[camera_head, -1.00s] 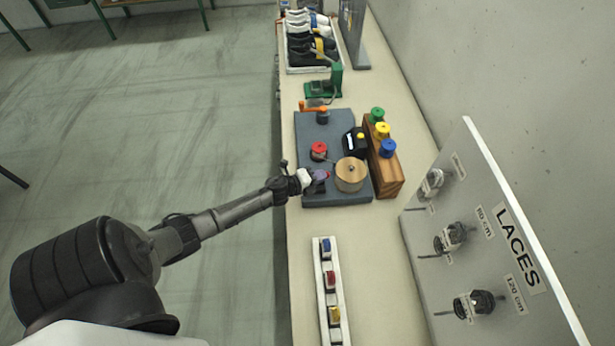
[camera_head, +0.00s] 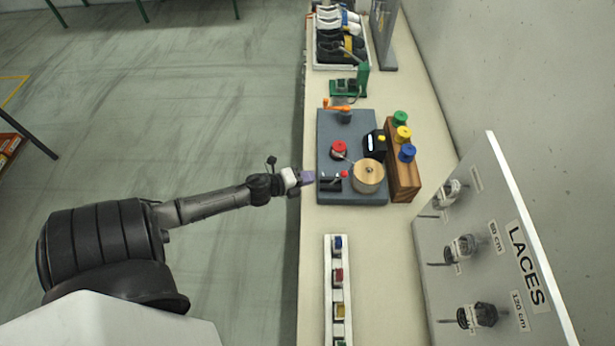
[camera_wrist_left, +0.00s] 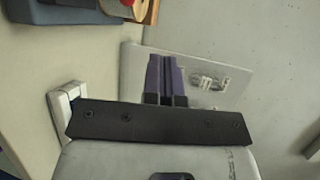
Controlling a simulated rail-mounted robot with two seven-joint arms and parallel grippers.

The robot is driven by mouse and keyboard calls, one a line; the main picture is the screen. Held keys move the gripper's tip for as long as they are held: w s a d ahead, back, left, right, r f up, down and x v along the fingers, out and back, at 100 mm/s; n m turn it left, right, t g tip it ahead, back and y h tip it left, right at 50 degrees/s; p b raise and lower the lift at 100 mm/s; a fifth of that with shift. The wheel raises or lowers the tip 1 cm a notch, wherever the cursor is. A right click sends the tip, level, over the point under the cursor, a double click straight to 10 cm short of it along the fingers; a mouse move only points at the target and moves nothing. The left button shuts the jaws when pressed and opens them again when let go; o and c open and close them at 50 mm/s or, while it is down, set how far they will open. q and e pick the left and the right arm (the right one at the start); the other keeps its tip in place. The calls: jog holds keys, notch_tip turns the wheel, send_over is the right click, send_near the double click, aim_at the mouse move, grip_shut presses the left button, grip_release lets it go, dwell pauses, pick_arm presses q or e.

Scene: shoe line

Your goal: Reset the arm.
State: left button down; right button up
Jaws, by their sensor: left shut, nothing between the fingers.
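My left gripper (camera_head: 307,177) reaches in from the left in the head view. It is at the near-left edge of the bench, just left of the grey-blue board (camera_head: 326,198), and looks apart from it. In the left wrist view its purple fingers (camera_wrist_left: 166,77) are closed together with nothing between them. My right gripper is in neither view.
The board carries a wooden disc (camera_head: 368,175), a red knob and a black device. A wooden block (camera_head: 404,181) holds coloured spools. A white strip (camera_head: 327,290) with coloured pieces lies nearer. The LACES panel (camera_head: 500,200) stands right. Shoes (camera_head: 341,40) fill a far tray. Open floor lies left.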

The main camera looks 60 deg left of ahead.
pick_arm(q)
jog(key=shift+r, duration=0.1)
dwell(0.7)
jog(key=s+a+n+g+y, duration=0.45)
jog(key=n+g+y, duration=0.3)
jog(key=n, duration=0.55)
jog(key=s+d+r+n+g+h+p, duration=0.1)
jog(key=s+d+r+h+p, duration=0.1)
jog(key=d, duration=0.7)
jog(key=s+d+r+n+g+h+p, duration=0.1)
jog(key=s+d+r+p, duration=0.3)
jog(key=d, duration=0.5)
jog(key=s+d+r+n+g+h+p, duration=0.2)
jog(key=s+d+r+n+h, duration=0.1)
jog(key=s+d+r, duration=0.3)
jog(key=s+d, duration=0.2)
jog(key=d, duration=0.2)
jog(key=shift+h+p, duration=0.35)
jog(key=shift+p, duration=0.05)
